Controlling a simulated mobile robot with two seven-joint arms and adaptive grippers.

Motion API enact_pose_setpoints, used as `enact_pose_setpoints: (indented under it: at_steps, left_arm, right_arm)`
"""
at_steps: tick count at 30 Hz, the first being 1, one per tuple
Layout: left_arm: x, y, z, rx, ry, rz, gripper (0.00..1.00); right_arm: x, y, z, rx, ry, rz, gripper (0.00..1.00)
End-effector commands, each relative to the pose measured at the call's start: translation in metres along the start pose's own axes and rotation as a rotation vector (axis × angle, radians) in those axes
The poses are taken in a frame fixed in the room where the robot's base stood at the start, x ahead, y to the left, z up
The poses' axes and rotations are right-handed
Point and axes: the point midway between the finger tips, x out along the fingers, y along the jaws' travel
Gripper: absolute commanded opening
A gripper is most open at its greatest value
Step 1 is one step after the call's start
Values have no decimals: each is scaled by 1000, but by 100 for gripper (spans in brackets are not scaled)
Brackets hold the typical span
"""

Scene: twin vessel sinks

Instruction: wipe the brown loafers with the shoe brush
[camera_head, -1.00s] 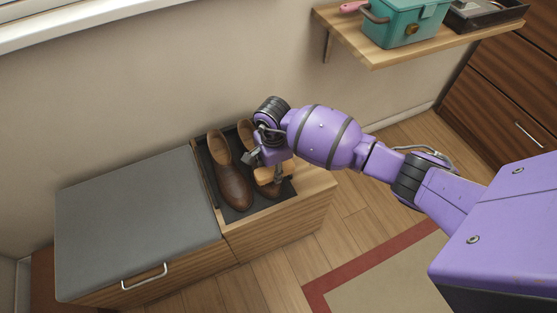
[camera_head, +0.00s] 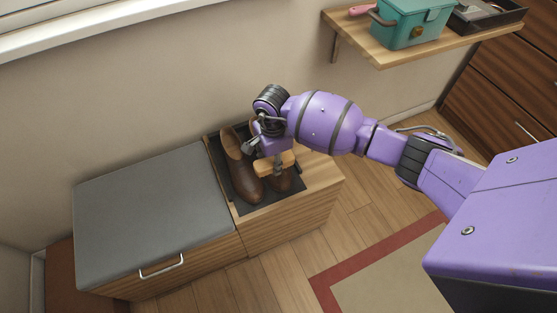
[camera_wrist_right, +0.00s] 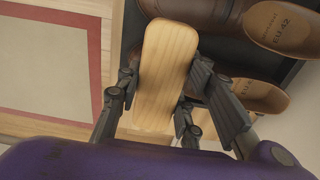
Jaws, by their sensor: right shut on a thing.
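The brown loafers stand side by side on a dark mat (camera_head: 244,207) on the wooden bench top. The left loafer (camera_head: 243,178) is mostly clear in the head view; the right loafer (camera_head: 281,183) is largely hidden under my right gripper (camera_head: 266,160) and the brush. My right gripper is shut on the shoe brush (camera_head: 284,160), whose pale wooden back also shows in the right wrist view (camera_wrist_right: 165,70) between the fingers. The brush is over the right loafer; its bristles are hidden, so contact cannot be told. A loafer's insole (camera_wrist_right: 283,30) shows in the wrist view. My left gripper is out of view.
A grey cushion (camera_head: 155,200) covers the bench's left part, with a drawer handle below. A wall shelf (camera_head: 385,48) with a teal box (camera_head: 410,22) and a dark tray is at the upper right. A red-bordered rug (camera_head: 385,270) lies on the floor.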

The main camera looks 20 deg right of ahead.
Motion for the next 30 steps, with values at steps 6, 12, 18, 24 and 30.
enact_pose_setpoints:
  at_steps: [6,12,18,24,30]
  left_arm:
    - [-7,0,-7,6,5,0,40]
    - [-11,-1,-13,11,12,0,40]
    - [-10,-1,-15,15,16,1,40]
    - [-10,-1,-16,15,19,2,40]
    - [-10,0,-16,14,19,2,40]
  right_arm:
    - [-24,-5,-7,6,1,-5,10]
    - [-36,-6,-12,10,0,-3,10]
    - [-36,-5,-12,11,0,-1,10]
    - [-36,-5,-12,11,0,-1,10]
    - [-33,-4,-13,12,0,1,10]
